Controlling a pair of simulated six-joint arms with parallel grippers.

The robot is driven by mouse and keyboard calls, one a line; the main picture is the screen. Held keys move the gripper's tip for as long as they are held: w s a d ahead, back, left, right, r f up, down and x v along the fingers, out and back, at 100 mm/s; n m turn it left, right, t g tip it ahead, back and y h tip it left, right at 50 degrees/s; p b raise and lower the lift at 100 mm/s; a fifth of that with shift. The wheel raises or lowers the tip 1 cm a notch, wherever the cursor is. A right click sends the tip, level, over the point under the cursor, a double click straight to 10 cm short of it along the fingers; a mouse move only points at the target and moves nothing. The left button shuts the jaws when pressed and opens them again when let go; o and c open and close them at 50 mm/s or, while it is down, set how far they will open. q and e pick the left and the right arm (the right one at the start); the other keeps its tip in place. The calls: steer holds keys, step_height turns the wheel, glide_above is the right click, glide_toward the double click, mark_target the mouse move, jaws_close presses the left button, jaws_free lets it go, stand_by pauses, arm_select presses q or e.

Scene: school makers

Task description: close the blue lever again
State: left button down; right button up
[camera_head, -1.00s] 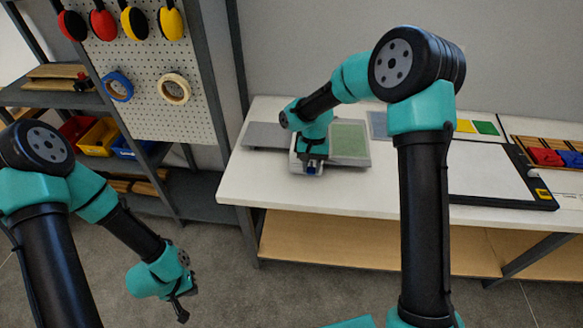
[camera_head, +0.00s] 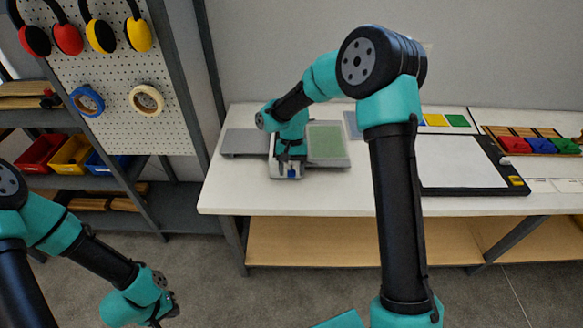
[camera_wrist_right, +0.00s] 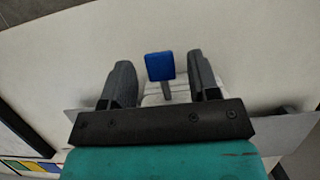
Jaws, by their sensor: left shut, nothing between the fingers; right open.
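The blue lever (camera_wrist_right: 160,66) has a square blue head on a short grey stem. It stands between the spread fingers of my right gripper (camera_wrist_right: 160,60) in the right wrist view, with a gap on each side. In the head view the lever (camera_head: 292,173) is a small blue spot on the front of a light grey machine (camera_head: 287,170) on the white bench. My right gripper (camera_head: 291,158) is over this front, open and holding nothing. My left gripper (camera_head: 166,312) is shut and empty, low at the left over the floor, away from the bench.
A green panel (camera_head: 326,143) and a grey plate (camera_head: 245,142) flank the machine on the white bench (camera_head: 362,195). A black-framed white board (camera_head: 460,165) and coloured blocks (camera_head: 552,145) lie to the right. A shelf with bins (camera_head: 75,155) stands left.

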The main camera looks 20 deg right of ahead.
steer(key=v, duration=1.7)
steer(key=shift+r, duration=0.25)
steer(key=shift+w, duration=0.1)
